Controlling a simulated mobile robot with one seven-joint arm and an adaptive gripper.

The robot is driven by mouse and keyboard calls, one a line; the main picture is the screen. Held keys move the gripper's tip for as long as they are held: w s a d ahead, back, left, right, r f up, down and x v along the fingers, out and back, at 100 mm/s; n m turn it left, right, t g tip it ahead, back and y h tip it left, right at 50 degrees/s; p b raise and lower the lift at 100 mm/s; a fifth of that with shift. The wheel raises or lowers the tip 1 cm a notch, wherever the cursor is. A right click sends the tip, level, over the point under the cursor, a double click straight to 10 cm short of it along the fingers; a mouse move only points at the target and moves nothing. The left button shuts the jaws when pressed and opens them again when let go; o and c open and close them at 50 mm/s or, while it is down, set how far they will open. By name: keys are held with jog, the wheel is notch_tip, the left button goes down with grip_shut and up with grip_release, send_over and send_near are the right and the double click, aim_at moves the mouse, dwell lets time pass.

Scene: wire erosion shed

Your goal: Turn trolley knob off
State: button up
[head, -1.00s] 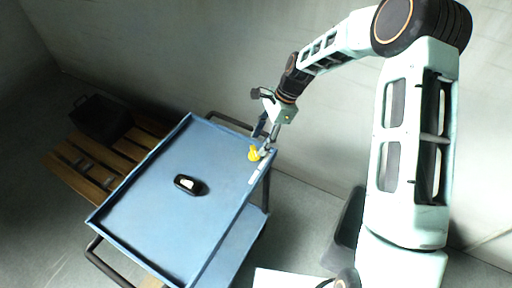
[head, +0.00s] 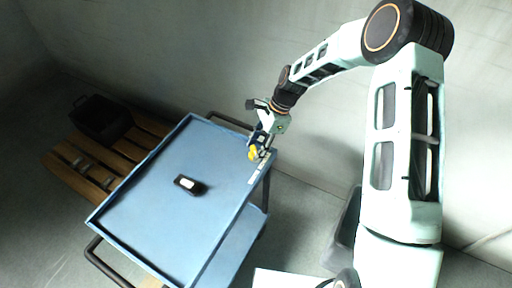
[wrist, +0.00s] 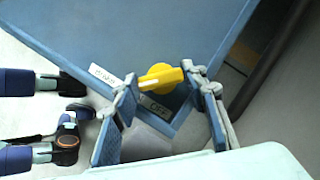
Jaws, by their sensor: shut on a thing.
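The yellow trolley knob (wrist: 161,77) sits at the corner of the blue trolley (wrist: 160,32), beside white labels; the one below it reads OFF (wrist: 155,106). A pale pointer line on the knob faces left and slightly down in the wrist view, toward the other label (wrist: 104,75), which I cannot read clearly. My gripper (wrist: 160,76) is shut on the knob, one finger at each side. In the head view my gripper (head: 259,147) is at the trolley's far right corner and partly covers the knob (head: 252,153).
A black device with a pale screen (head: 188,184) lies on the trolley top (head: 165,215). A black crate (head: 101,119) stands on a wooden pallet (head: 70,165) to the left. A wall (head: 200,60) runs behind. Most of the trolley top is clear.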

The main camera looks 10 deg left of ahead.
jog(key=shift+n, duration=0.3)
jog(key=n+g+h, duration=0.1)
jog(key=n, duration=0.2)
jog(key=shift+w+a+n, duration=0.1)
jog(key=shift+w+n, duration=0.05)
jog(key=shift+n, duration=0.15)
jog(key=n+g+h+b, duration=0.1)
jog(key=n, duration=0.3)
jog(key=shift+a+n, duration=0.1)
jog(key=shift+n, duration=0.2)
jog(key=n+h+b, duration=0.1)
jog(key=n+h, duration=0.1)
jog(key=n, duration=0.2)
jog(key=shift+a, duration=0.15)
jog(key=shift+a+n+h, duration=0.1)
jog(key=shift+n+h, duration=0.8)
jog(key=shift+n, duration=1.6)
jog(key=o, duration=0.9)
